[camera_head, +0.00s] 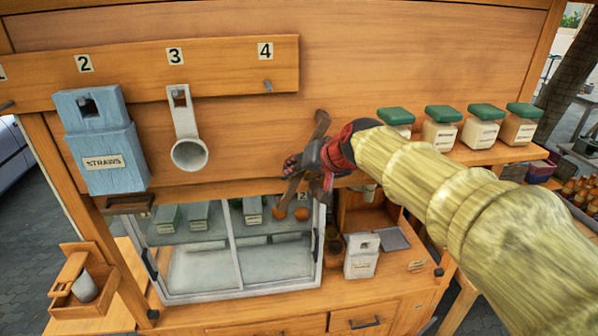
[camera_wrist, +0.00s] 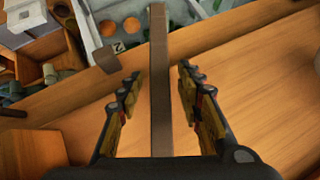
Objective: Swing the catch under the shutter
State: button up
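The wooden shutter panel (camera_head: 235,130) spans the stall above the glazed case. A narrow brown wooden bar, which looks like the catch (camera_head: 293,188), stands steeply tilted across the panel's lower edge. Its upper end shows above my gripper (camera_head: 312,163), and its lower end hangs in front of the case. My gripper hides the bar's middle. In the wrist view, the catch (camera_wrist: 159,110) runs lengthwise between the two fingers of my gripper (camera_wrist: 160,75). The fingers are apart, with a visible gap on each side of the bar. I cannot tell where its pivot is.
A board with numbered hooks holds a blue straws box (camera_head: 102,150) and a white scoop (camera_head: 187,140). Green-lidded jars (camera_head: 440,130) stand on a shelf at right. The glazed case (camera_head: 230,265) is below, with a white box (camera_head: 361,260) beside it. A dark bracket (camera_head: 130,204) sits lower left.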

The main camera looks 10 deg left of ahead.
jog(key=shift+w+a+f, duration=0.15)
jog(key=shift+f, duration=0.05)
jog(key=shift+c, duration=0.6)
jog(key=c, duration=0.7)
grip_shut()
